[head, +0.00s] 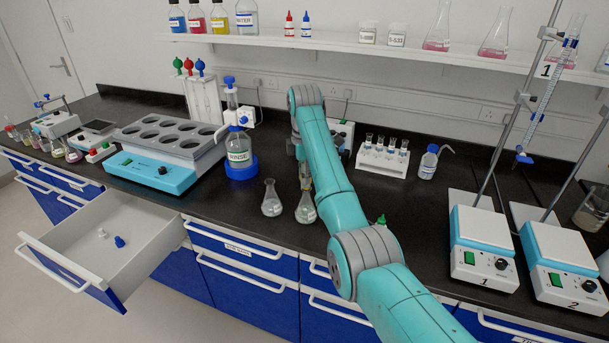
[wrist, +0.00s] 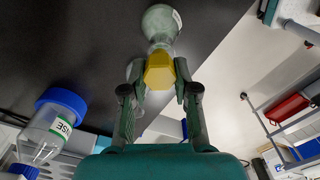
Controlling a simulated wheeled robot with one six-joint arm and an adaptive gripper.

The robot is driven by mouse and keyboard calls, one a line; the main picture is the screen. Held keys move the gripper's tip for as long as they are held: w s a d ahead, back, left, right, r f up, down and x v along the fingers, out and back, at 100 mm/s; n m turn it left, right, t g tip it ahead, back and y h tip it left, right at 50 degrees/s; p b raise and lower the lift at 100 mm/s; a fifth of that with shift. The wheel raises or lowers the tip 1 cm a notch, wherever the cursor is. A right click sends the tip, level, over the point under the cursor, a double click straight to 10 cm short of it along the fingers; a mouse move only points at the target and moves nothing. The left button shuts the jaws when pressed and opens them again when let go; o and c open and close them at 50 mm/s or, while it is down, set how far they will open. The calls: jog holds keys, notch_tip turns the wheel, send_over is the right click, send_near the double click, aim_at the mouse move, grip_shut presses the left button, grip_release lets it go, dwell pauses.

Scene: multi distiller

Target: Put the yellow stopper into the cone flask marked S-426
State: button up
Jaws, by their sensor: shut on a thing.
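The yellow stopper (wrist: 158,72) is between the fingertips of my gripper (wrist: 158,92), which is shut on it. In the wrist view a glass cone flask (wrist: 160,24) lies right beyond the stopper, its neck in line with it. I cannot tell whether the stopper is in the neck or just above it. The flask's label is too small to read. In the head view my gripper (head: 306,178) is over the right-hand cone flask (head: 306,209), and the stopper is not clearly visible. A second cone flask (head: 271,200) stands just to the left.
The RINSE bottle (head: 238,150) stands behind and left of the flasks. An open drawer (head: 135,235) at the left holds a blue and a white piece. A tube rack (head: 383,160) is to the right, with hotplates (head: 482,255) farther right.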

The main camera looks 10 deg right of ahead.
jog(key=shift+f, duration=0.8)
jog(key=o, duration=0.8)
